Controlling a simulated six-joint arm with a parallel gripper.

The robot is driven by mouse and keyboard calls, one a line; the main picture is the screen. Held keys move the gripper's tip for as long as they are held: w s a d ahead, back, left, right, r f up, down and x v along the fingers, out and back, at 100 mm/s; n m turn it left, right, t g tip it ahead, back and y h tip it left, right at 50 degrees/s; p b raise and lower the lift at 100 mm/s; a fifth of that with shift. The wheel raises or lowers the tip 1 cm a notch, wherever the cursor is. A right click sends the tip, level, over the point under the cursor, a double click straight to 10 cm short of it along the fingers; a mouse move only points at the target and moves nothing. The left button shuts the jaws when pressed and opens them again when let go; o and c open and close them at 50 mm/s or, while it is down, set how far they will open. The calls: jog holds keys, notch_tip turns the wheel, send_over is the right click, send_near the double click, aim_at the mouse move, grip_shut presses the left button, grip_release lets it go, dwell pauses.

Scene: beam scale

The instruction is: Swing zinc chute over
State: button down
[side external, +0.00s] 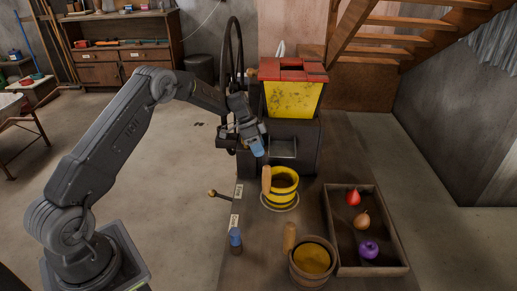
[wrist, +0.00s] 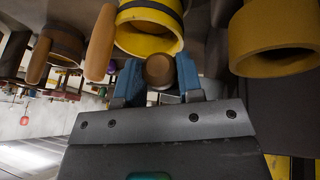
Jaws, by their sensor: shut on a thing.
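My gripper (side external: 257,150) is at the left front of the dark machine, its blue fingertips pointing down. In the wrist view, its two blue fingers (wrist: 158,80) are shut on a brown round knob (wrist: 160,69). What the knob is fixed to is hidden. A grey metal chute (side external: 283,147) shows at the machine's front, just right of the gripper. Whether the knob belongs to it cannot be told. A yellow-and-black cup (side external: 281,186) with a wooden handle stands below the chute; it also shows in the wrist view (wrist: 150,38).
A red-topped yellow hopper (side external: 290,98) sits on the machine. A wooden tub (side external: 312,262) stands at the bench front. A tray (side external: 396,235) at right holds red, brown and purple pieces. A lever (side external: 220,194) and a blue-topped peg (side external: 235,240) are at the left edge.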

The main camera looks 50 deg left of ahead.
jog(key=c, duration=0.8)
grip_release()
jog(key=shift+o, duration=0.2)
jog(key=shift+r, duration=0.1)
jog(key=v, duration=1.3)
jog(key=shift+a+r, duration=0.2)
jog(key=shift+r, duration=0.05)
